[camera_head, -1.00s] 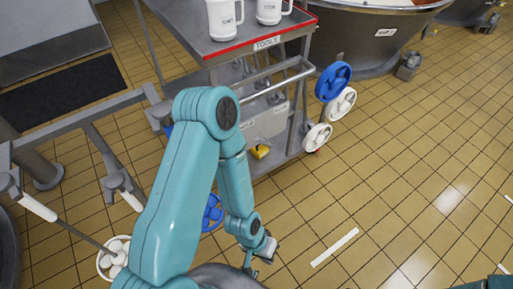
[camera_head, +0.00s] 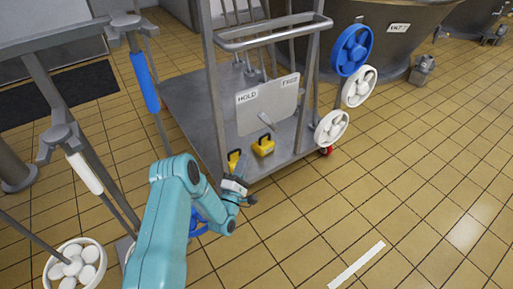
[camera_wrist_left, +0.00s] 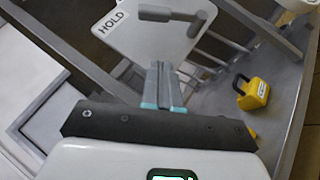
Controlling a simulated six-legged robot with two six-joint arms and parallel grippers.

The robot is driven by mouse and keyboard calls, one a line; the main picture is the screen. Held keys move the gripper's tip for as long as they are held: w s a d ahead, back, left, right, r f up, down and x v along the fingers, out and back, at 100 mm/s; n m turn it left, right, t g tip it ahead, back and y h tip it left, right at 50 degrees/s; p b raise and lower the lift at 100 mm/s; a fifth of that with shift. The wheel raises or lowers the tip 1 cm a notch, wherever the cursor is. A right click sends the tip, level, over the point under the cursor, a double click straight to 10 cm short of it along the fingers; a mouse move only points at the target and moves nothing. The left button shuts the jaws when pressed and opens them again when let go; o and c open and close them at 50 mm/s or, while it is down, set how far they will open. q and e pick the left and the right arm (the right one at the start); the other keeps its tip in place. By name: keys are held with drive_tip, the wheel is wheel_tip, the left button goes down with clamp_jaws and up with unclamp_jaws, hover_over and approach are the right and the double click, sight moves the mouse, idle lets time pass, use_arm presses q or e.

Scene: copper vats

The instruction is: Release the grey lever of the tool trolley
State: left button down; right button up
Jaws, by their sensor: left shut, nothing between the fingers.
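The tool trolley (camera_head: 187,97) stands ahead, its white plate (camera_head: 283,97) marked HOLD on the left and FREE on the right. A grey lever (camera_head: 266,120) shows low on the plate; in the left wrist view, the lever (camera_wrist_left: 165,14) is a dark grey bar across the plate. My left gripper (camera_head: 240,170) is in front of the trolley, below the plate. In the left wrist view, its fingers (camera_wrist_left: 161,68) are shut and empty, pointing at the plate, apart from the lever. My right gripper is not in view.
A yellow padlock-like block (camera_head: 263,146) sits on the trolley's lower deck, a second one (camera_head: 234,158) near my left gripper.

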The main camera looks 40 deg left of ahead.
use_arm(q)
drive_tip(key=n+b, duration=0.1)
drive_tip(key=b, duration=0.3)
approach(268, 122)
drive_tip(key=shift+w+a+r, duration=1.7)
drive_tip(key=shift+w+a, duration=0.45)
drive_tip(key=shift+w, duration=0.1)
drive_tip(key=shift+t+y, duration=0.3)
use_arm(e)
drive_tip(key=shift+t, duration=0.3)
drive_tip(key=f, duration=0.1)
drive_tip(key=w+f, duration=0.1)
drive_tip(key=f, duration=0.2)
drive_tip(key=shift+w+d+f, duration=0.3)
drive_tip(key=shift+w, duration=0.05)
